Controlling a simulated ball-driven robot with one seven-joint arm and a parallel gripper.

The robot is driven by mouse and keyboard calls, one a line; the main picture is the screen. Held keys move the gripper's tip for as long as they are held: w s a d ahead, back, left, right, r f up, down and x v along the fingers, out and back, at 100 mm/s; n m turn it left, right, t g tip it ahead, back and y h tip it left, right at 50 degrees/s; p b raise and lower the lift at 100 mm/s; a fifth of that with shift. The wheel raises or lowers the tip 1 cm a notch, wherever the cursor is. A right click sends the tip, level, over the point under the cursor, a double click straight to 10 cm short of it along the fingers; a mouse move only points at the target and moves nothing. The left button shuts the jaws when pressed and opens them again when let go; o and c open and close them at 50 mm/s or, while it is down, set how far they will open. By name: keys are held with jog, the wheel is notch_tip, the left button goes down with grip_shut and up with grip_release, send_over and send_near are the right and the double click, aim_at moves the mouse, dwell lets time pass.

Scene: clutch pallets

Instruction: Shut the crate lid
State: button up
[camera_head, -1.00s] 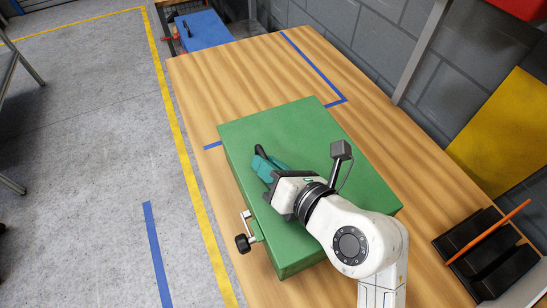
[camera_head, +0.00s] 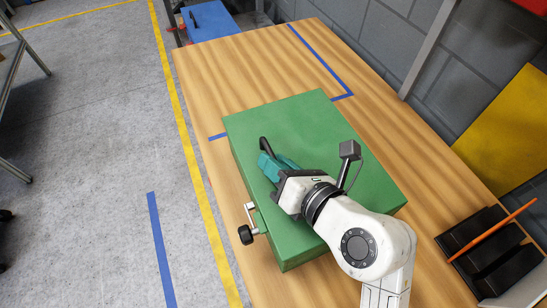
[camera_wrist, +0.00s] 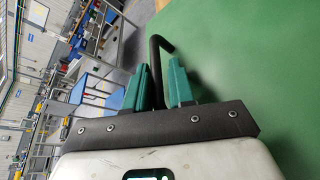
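The green crate (camera_head: 335,140) stands on the wooden table, its lid lying flat on top with no gap that I can make out. A black bent handle (camera_wrist: 157,48) rises by the lid's left edge; in the head view it shows as a short dark piece (camera_head: 264,143). My gripper (camera_head: 276,160) is low over the lid, coming from the right. Its two teal fingers stand apart on either side of the handle in the wrist view (camera_wrist: 161,82), with a narrow gap beside the bar. The handle's lower part is hidden by the gripper.
A metal latch with a black knob (camera_head: 246,233) sticks out of the crate's left side. A black tray (camera_head: 487,250) with an orange stick is at the right. The table (camera_head: 240,75) is clear beyond the crate. A grey wall (camera_head: 400,40) borders it.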

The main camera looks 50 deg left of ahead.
jog(key=v, duration=0.9)
jog(key=shift+d+r, duration=0.1)
jog(key=shift+d, duration=0.2)
jog(key=shift+s, duration=0.1)
